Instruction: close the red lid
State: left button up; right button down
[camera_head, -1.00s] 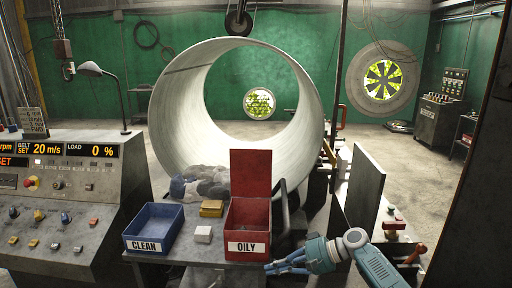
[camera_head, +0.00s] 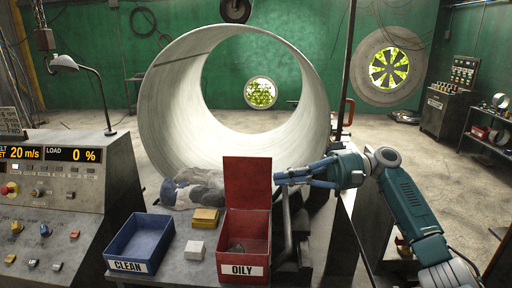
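The red lid (camera_head: 247,183) stands upright, hinged at the back of the red bin labelled OILY (camera_head: 243,268). The bin is open, and something dark lies inside it. My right gripper (camera_head: 280,178) is at the right edge of the raised lid, its fingers pointing left. The fingertips look touching or very close to the lid; I cannot tell which, nor whether the fingers are open or shut. My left gripper is not in view.
An open blue bin labelled CLEAN (camera_head: 140,243) stands to the left on the table. A yellow block (camera_head: 205,218) and a white block (camera_head: 195,250) lie between the bins. Grey rags (camera_head: 195,188) lie behind them. A large drum (camera_head: 165,110) rises behind.

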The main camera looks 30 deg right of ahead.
aim_at(248, 180)
jog(key=i+l, duration=1.1)
jog(key=l, duration=0.15)
